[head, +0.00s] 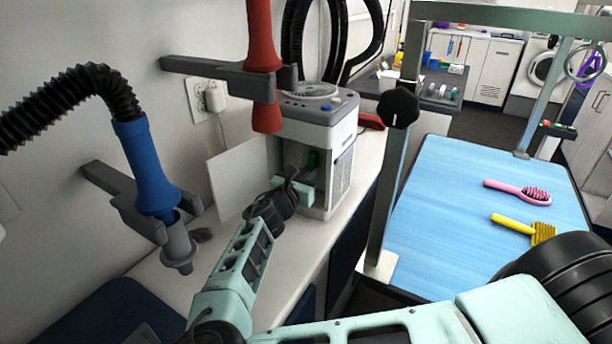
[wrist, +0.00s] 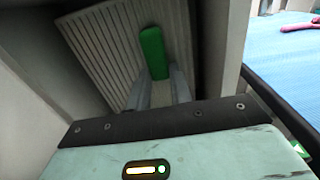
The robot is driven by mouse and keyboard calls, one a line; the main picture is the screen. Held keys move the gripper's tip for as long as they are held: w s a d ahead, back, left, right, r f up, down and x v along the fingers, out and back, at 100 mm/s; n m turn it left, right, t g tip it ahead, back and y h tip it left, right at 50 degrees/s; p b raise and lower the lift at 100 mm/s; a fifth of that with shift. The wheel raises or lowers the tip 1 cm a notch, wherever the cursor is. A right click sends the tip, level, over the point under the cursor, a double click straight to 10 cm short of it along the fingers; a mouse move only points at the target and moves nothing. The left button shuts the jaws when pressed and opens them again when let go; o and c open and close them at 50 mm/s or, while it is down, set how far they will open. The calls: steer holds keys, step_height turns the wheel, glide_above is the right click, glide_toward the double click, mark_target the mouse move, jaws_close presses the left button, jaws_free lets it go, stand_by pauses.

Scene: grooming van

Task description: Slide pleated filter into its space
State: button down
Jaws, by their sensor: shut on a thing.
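The pleated filter (wrist: 105,45) is a pale ribbed panel with a green tab (wrist: 152,52). My gripper (wrist: 160,78) is shut on this tab, one grey finger at each side. The filter looks tilted in the wrist view, within the dark opening of the white machine. In the head view my gripper (head: 300,188) is at the open front of the machine (head: 318,120). A bit of green shows inside there; most of the filter is hidden. I cannot tell how deep the filter sits.
The machine's white door (head: 240,178) stands open to the left. A blue nozzle (head: 148,165) and a red nozzle (head: 262,40) hang in wall holders near my arm. A metal post (head: 396,165) and the blue grooming table (head: 450,200) are at right.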

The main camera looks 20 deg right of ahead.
steer(key=shift+f, duration=0.45)
stand_by(0.6)
steer(key=c, duration=1.2)
jaws_free()
steer(key=shift+s+a, duration=0.1)
